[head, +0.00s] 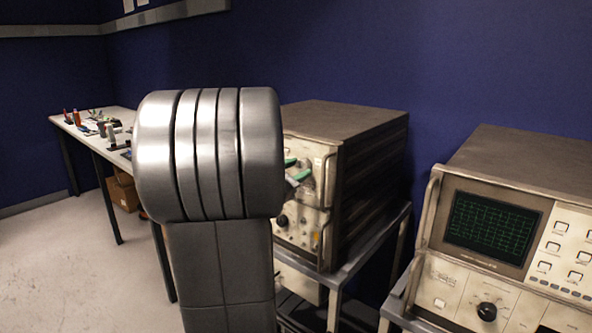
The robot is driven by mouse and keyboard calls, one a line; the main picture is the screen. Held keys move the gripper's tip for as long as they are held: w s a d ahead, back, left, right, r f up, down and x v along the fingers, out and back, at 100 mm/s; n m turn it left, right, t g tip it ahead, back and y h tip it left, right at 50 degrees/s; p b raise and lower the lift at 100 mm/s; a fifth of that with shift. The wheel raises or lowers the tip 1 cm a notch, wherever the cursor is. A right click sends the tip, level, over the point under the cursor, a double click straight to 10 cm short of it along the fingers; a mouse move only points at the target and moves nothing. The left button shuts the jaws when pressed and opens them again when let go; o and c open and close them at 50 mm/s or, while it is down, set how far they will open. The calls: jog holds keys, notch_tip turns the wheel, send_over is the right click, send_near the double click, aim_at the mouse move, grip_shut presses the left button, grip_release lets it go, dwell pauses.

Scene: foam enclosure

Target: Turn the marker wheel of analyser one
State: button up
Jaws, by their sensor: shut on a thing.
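The nearer-left instrument, a beige-fronted box with a brown casing (350,120), stands on a grey trolley; my arm hides the left part of its front panel. My gripper (297,169) is at the upper half of that panel, its green-tipped fingers showing just right of my arm. The fingers are shut on the marker wheel there, which is mostly hidden between them. A dark knob (282,221) sits lower on the same panel. I cannot read any label saying which analyser this is.
A second instrument (440,285) with a green-grid screen (492,229), buttons and a black knob (487,311) stands at the right. A white table (128,116) with small tools is at the back left, a cardboard box (124,194) beneath it. The floor (75,260) at the left is clear.

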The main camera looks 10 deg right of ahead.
jog(key=n+p, duration=0.2)
jog(key=n, duration=0.3)
jog(key=shift+r+n, duration=0.1)
jog(key=shift+n, duration=0.3)
jog(key=n+p, duration=0.3)
jog(key=n, duration=0.2)
jog(key=shift+n, duration=0.4)
jog(key=o, duration=1)
jog(key=v, duration=1.3)
jog(key=shift+s+a+b, duration=0.25)
jog(key=shift+a+b, duration=0.05)
jog(key=shift+w+d, duration=0.1)
jog(key=shift+d, duration=0.05)
